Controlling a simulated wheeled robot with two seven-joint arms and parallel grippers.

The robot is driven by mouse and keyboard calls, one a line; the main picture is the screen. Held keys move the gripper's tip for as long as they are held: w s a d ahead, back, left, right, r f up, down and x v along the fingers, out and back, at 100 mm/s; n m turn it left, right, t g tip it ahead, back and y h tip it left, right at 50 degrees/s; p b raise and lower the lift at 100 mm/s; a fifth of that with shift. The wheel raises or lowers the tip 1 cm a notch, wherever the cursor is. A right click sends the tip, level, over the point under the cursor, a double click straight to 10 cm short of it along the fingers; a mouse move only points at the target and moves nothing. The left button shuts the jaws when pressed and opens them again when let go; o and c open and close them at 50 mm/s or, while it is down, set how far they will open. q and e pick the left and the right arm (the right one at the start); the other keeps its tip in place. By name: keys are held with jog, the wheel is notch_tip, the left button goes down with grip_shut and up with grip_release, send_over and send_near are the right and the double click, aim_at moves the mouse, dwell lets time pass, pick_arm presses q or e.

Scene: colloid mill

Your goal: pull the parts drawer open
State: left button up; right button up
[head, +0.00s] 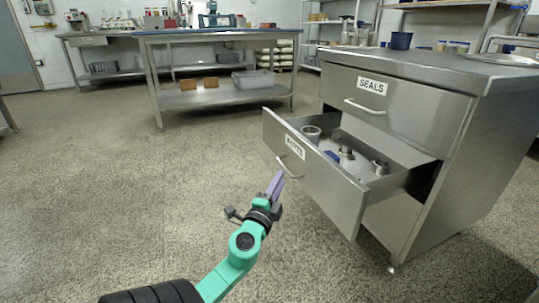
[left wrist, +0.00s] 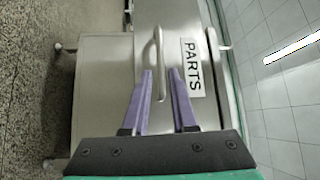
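The parts drawer (head: 318,180) is the lower drawer of a steel cabinet. It stands well out of the cabinet, with its inside showing. Its front carries a PARTS label (left wrist: 192,67) and a bar handle (head: 290,170). My left gripper (head: 277,182) is at the drawer front, by the handle. In the left wrist view its two purple fingers (left wrist: 160,72) are apart, with the handle (left wrist: 158,50) showing between them and a gap beside it. I cannot tell whether either finger touches the bar. My right gripper is in neither view.
Metal parts (head: 346,155) and a metal cup (head: 311,134) are in the drawer. The SEALS drawer (head: 390,105) above is shut. A steel workbench (head: 215,100) stands at the back. The floor (head: 110,180) left of the drawer is clear.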

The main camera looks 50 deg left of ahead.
pick_arm(q)
jog(key=b+v, duration=0.2)
jog(key=v, duration=0.6)
jog(key=shift+b, duration=0.4)
jog(key=shift+s, duration=0.15)
